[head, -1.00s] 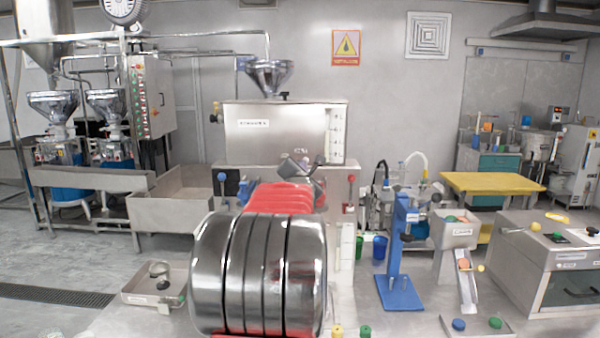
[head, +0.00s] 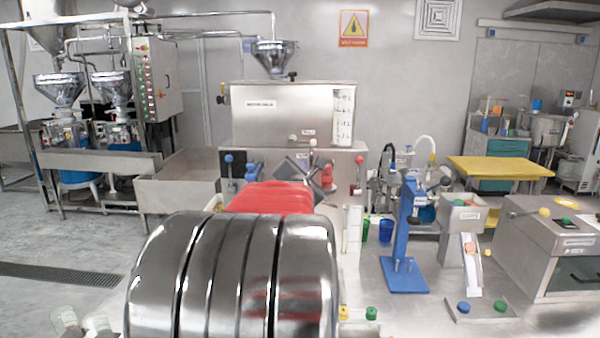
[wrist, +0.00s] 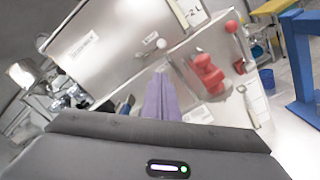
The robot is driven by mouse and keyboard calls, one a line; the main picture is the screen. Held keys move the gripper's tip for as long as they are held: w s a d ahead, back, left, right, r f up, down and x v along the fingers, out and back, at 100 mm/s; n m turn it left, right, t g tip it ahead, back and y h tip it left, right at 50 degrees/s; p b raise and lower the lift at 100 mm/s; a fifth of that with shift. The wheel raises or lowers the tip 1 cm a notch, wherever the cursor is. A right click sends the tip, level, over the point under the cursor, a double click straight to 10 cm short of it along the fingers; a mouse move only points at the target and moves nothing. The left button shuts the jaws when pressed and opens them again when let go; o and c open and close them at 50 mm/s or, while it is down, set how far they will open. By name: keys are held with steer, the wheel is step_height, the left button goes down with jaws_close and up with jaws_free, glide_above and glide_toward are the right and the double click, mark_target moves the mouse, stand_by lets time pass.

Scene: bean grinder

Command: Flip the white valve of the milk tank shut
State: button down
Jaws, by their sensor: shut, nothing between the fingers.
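The milk tank (head: 262,128) is a steel box with a label and a level gauge, beyond my arm in the head view. Its white valve (head: 313,142) shows as a small white knob low on the front, right of a round fitting. In the wrist view the white valve (wrist: 161,43) is a short rod ending in a white knob, lying along the tank face (wrist: 115,38). My gripper (wrist: 160,84) is shut and empty, its purple-grey fingers pointing at the tank just below the knob. They look apart from it. In the head view my arm partly hides the gripper.
A red-knobbed lever (head: 359,160) and a blue-knobbed lever (head: 229,158) flank the front below the tank. A blue stand (head: 404,235) is at right.

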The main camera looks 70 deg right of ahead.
steer(key=v, duration=0.4)
stand_by(0.8)
